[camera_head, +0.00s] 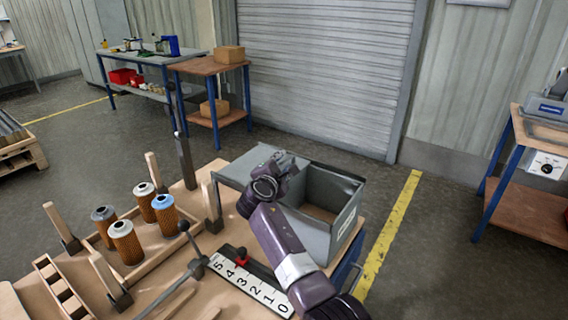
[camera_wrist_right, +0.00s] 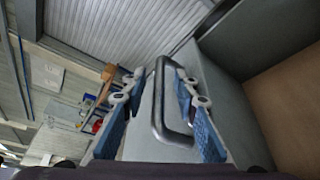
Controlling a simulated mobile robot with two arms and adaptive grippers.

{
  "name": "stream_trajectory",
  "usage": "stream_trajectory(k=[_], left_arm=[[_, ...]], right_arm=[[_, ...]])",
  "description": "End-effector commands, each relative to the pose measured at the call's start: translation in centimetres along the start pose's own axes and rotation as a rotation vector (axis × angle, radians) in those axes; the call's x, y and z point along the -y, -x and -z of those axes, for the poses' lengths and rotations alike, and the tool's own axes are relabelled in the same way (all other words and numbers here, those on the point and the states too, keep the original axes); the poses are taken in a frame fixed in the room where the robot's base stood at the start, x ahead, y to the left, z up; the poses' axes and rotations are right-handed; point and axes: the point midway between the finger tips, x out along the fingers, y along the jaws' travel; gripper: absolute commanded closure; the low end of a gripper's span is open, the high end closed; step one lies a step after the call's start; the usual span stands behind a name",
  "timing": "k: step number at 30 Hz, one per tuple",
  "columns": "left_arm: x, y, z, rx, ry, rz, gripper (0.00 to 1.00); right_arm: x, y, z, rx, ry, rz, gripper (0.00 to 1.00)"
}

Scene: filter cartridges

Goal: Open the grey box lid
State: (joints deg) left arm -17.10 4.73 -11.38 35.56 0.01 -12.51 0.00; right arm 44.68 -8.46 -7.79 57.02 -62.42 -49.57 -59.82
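The grey box (camera_head: 345,213) stands at the right end of the workbench, its inside partly uncovered. Its grey lid (camera_head: 237,172) lies flat to the left of the opening. My right gripper (camera_head: 287,163) is over the lid, and my purple arm crosses in front of the box. In the right wrist view, the open right gripper (camera_wrist_right: 160,78) has its blue fingers on either side of the metal lid handle (camera_wrist_right: 158,100). A gap shows between the left finger and the handle. The box's brown floor (camera_wrist_right: 290,105) shows at right. My left gripper is not in view.
Several filter cartridges (camera_head: 126,243) stand in a wooden tray (camera_head: 150,264) left of the box. A numbered strip (camera_head: 250,285) lies in front. Wooden-handled posts (camera_head: 110,281) rise around the tray. A yellow floor line (camera_head: 391,234) runs right of the bench.

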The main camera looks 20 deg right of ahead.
Motion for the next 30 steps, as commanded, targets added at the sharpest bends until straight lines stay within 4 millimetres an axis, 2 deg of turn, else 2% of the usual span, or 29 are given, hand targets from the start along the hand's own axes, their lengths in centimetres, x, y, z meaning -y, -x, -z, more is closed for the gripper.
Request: stream_trajectory(k=[5, 18, 24, 30], left_arm=[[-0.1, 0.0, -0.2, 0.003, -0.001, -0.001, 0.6], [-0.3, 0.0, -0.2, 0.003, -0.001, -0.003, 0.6], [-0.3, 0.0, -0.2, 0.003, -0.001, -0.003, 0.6], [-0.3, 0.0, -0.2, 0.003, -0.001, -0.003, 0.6]], right_arm=[[0.0, 1.0, 0.1, -0.001, -0.001, 0.0, 0.73], [0.0, 6.4, 0.0, 0.001, -0.001, 0.0, 0.73], [0.0, 7.4, -0.1, 0.001, -0.001, 0.001, 0.73], [0.0, 7.4, -0.1, 0.001, 0.0, 0.001, 0.73]])
